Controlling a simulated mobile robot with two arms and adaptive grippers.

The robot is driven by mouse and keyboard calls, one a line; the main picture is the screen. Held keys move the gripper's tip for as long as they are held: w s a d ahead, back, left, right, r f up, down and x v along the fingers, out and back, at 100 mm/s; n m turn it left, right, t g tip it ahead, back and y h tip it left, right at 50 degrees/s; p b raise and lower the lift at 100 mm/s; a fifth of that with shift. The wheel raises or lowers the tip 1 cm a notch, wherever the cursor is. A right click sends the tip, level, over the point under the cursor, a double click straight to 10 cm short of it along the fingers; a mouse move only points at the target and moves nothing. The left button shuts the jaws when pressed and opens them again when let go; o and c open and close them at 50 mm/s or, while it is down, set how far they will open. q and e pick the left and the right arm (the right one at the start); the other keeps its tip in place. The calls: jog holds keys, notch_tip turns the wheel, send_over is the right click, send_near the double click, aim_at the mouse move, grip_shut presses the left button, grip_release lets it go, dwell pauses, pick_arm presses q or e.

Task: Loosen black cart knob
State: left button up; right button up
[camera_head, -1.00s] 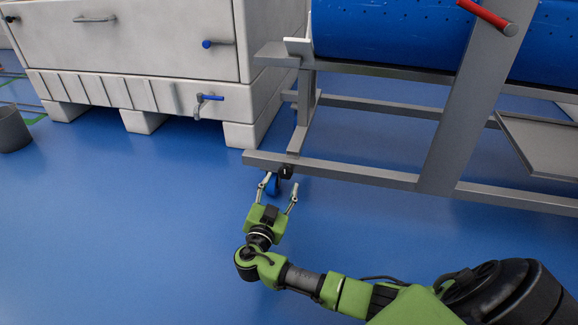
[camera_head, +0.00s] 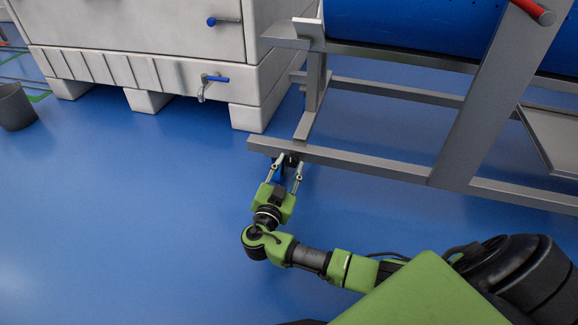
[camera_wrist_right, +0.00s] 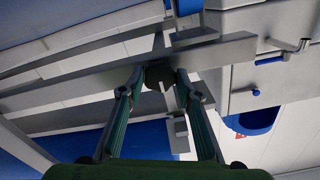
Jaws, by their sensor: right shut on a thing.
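The black knob (camera_head: 291,159) is at the near left corner of the grey cart frame (camera_head: 350,158), just under its lower front bar. My right gripper (camera_head: 288,166) reaches up to it from the front and its fingers are shut on the knob. In the right wrist view the dark knob (camera_wrist_right: 160,76) sits between the two fingertips, against the grey bars. A bit of blue shows behind the fingers in the head view. My left gripper is not in view.
A blue perforated drum (camera_head: 420,25) lies on the cart. A pale tub (camera_head: 150,50) with a blue-handled tap (camera_head: 214,80) stands at the back left. A grey bin (camera_head: 14,108) is at the far left. The blue floor (camera_head: 120,220) at left is clear.

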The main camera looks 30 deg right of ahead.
jog(key=n+p, duration=0.1)
jog(key=n, duration=0.3)
jog(key=shift+d+r+n+p, duration=0.1)
jog(key=shift+r+n+p, duration=0.05)
jog(key=shift+n+p, duration=0.25)
jog(key=n+p, duration=0.2)
jog(key=n, duration=0.3)
jog(key=n+p, duration=0.2)
jog(key=n, duration=0.3)
jog(key=shift+r+n, duration=0.1)
jog(key=shift+n, duration=0.3)
jog(key=shift+w+n+p, duration=0.1)
jog(key=shift+n+p, duration=0.75)
jog(key=shift+n, duration=1.15)
jog(key=o, duration=1.1)
